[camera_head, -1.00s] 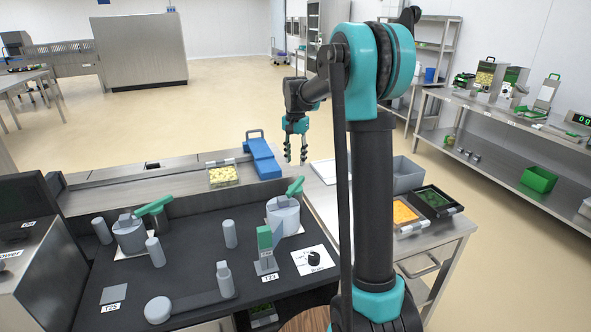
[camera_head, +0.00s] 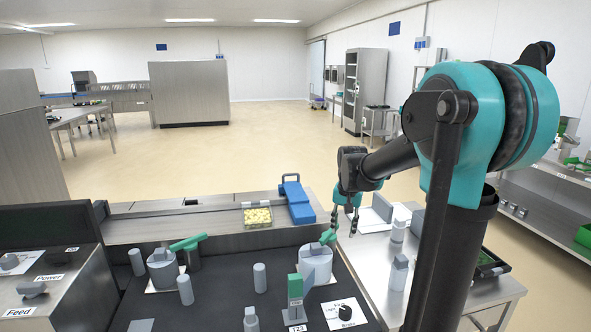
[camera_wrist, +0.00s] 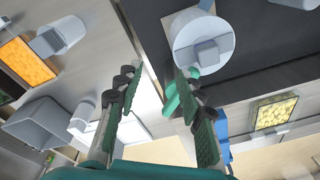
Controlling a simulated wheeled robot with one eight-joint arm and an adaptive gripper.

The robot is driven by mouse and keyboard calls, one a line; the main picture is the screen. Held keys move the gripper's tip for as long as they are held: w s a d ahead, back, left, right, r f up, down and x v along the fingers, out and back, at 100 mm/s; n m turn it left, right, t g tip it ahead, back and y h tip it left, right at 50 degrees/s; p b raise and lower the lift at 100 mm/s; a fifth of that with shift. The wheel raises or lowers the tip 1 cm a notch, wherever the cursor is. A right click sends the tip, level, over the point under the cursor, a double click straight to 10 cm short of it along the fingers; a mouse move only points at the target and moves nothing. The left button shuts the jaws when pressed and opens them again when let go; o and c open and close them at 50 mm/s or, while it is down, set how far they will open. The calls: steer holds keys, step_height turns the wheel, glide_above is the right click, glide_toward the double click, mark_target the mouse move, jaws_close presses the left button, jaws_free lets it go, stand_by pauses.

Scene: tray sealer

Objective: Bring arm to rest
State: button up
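My arm is raised at the right of the head view, with its elbow high and its forearm reaching left and down. My gripper (camera_head: 344,221) hangs above the steel table beside the dark machine top. In the wrist view my gripper (camera_wrist: 155,105) has its two green-padded fingers apart with nothing between them. A grey cylinder with a block on top (camera_wrist: 203,42) lies beyond the fingers in the wrist view. The same cylinder (camera_head: 317,265) with its green lever stands left of my gripper in the head view.
A tray of yellow pieces (camera_head: 257,216) sits on the steel conveyor, near a blue part (camera_head: 297,202). A grey bin (camera_wrist: 42,124) and an orange-filled tray (camera_wrist: 25,63) are on the side table. A shelf bench (camera_head: 547,205) stands at the right. The floor beyond is open.

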steer(key=s+d+f+n+t, duration=0.1)
steer(key=s+f, duration=0.4)
steer(key=s, duration=0.6)
steer(key=s+d+f+n+t, duration=0.1)
steer(key=s+f+n, duration=0.2)
steer(key=s+f, duration=0.3)
steer(key=s, duration=0.5)
steer(key=shift+d+f+t, duration=0.25)
steer(key=shift+d+t, duration=0.05)
